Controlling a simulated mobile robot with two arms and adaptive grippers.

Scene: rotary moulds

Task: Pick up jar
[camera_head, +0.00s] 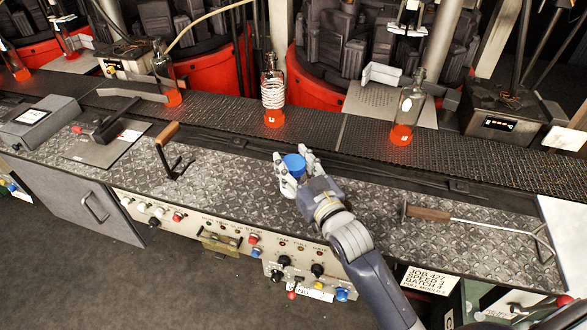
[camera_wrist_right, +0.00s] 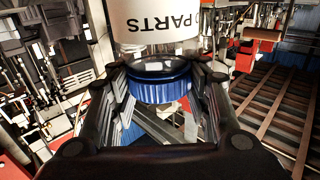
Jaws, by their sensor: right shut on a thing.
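The jar shows in the head view as a blue lid (camera_head: 294,164) at the middle of the patterned metal bench. In the wrist view, its clear body with a white label reading PARTS (camera_wrist_right: 153,20) is at the top, and its blue lid (camera_wrist_right: 160,85) is between the fingers. My right gripper (camera_head: 293,158) is shut on the jar, one finger on each side near the lid. The fingers hide most of the jar body in the head view. I cannot tell whether its base touches the bench. My left gripper is not in view.
A conveyor (camera_head: 340,133) runs behind the bench and carries bottles with glowing orange bases, one (camera_head: 272,88) just behind the jar. Control knobs line the bench front.

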